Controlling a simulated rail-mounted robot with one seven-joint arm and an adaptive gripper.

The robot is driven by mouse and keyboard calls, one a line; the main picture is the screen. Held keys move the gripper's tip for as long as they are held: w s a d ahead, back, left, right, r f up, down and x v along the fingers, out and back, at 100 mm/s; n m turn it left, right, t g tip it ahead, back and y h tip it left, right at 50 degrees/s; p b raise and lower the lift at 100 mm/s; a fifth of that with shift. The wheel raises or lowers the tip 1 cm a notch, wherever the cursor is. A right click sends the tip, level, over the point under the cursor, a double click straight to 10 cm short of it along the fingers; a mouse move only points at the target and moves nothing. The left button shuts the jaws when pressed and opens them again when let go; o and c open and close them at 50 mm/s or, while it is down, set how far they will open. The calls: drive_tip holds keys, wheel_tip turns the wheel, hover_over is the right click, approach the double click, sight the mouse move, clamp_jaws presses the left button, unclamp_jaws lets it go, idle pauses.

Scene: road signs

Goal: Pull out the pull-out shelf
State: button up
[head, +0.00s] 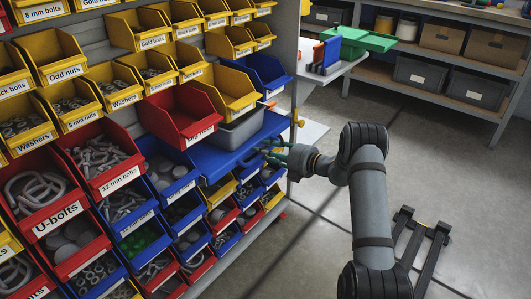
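The pull-out shelf appears to be the blue flat shelf (222,166) in the middle of the bin rack. A grey bin (241,130) stands at its back. My gripper (267,150) comes in from the right at the shelf's front edge. Its greenish fingers point left and look spread one above the other, with the tips at or very near the edge. The contact is too small to make out, so I cannot tell whether they hold the edge.
Yellow, red and blue labelled bins fill the rack around the shelf. A red bin (181,118) juts out just left of it. A white side shelf (335,63) holds a green tray (365,39). A workbench (440,55) stands behind. The floor (315,235) in front is mostly clear.

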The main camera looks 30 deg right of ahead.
drive_tip(key=shift+c, duration=1.3)
clamp_jaws()
